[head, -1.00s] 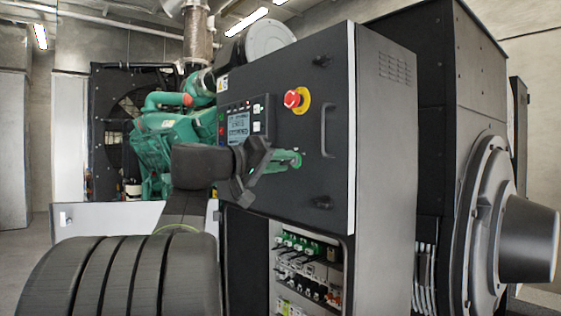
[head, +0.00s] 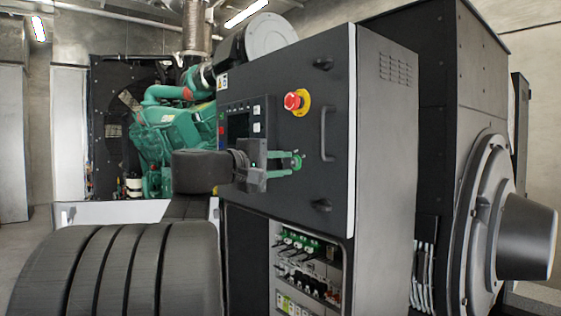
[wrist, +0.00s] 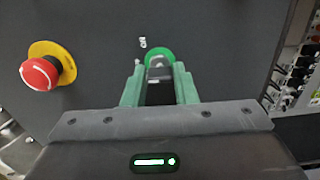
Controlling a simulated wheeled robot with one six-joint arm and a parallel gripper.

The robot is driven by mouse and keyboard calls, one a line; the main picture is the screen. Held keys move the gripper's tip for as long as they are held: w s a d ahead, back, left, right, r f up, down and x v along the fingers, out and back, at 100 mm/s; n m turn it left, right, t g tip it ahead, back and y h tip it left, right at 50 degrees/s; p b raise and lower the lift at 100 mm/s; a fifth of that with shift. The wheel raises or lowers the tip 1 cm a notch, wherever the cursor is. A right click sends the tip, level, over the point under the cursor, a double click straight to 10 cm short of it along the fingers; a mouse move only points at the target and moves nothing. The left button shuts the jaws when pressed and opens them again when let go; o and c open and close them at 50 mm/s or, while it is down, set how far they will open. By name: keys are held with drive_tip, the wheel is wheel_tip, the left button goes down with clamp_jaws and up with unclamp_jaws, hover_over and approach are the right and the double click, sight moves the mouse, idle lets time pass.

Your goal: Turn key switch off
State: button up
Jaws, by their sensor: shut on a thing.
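The key switch, a round green-rimmed switch with a dark key, sits on the grey cabinet door. It shows in the wrist view (wrist: 159,57) just beyond my fingertips and partly behind my gripper in the head view (head: 298,162). My gripper (head: 291,162), with green fingers, reaches the door from the left. In the wrist view my gripper (wrist: 159,73) is shut on the key, one finger on each side. The key's lower part is hidden between the fingers.
A red emergency stop on a yellow ring (head: 297,102) sits above the switch. A door handle (head: 328,133) stands to the right. The control panel (head: 238,125) has a dark screen. Below is an open bay of wiring (head: 305,265). A green engine (head: 175,135) stands behind.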

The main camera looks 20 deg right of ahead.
drive_tip(key=shift+n, duration=0.3)
drive_tip(key=o, duration=1)
drive_tip(key=shift+a, duration=0.1)
drive_tip(key=b+v, duration=0.2)
drive_tip(key=v, duration=1.1)
drive_tip(key=shift+s+a, duration=0.2)
drive_tip(key=shift+a, duration=0.05)
drive_tip(key=shift+d, duration=0.1)
drive_tip(key=p+x, duration=0.2)
drive_tip(key=x, duration=1.1)
drive_tip(key=shift+w+d, duration=0.2)
drive_tip(key=shift+d, duration=0.05)
drive_tip(key=shift+a, duration=0.1)
